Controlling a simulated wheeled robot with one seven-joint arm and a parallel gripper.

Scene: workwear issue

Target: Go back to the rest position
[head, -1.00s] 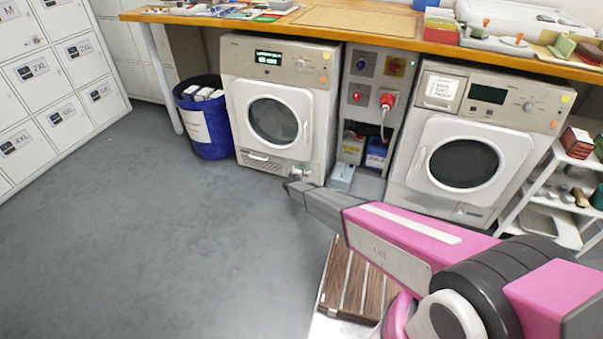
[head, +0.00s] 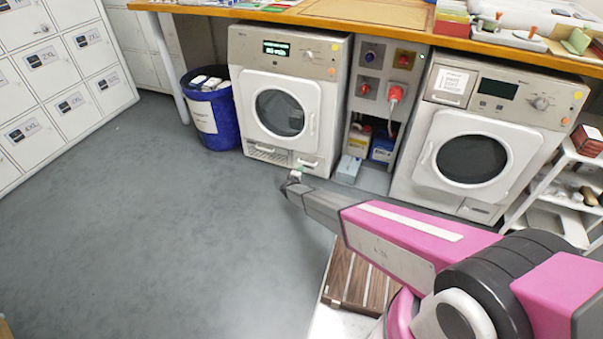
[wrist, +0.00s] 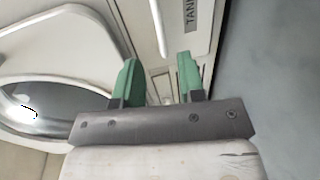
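My gripper (head: 296,175) is at the end of my outstretched pink and grey arm in the head view, low in front of the left washing machine (head: 284,105). In the wrist view its two green fingers (wrist: 158,80) stand apart with nothing between them.
A blue bin (head: 211,115) stands left of the machine; white lockers (head: 60,85) line the left wall. A second machine (head: 480,140) and a white shelf (head: 545,222) stand right. A slatted wooden piece (head: 357,285) lies below my arm. The grey floor at left is clear.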

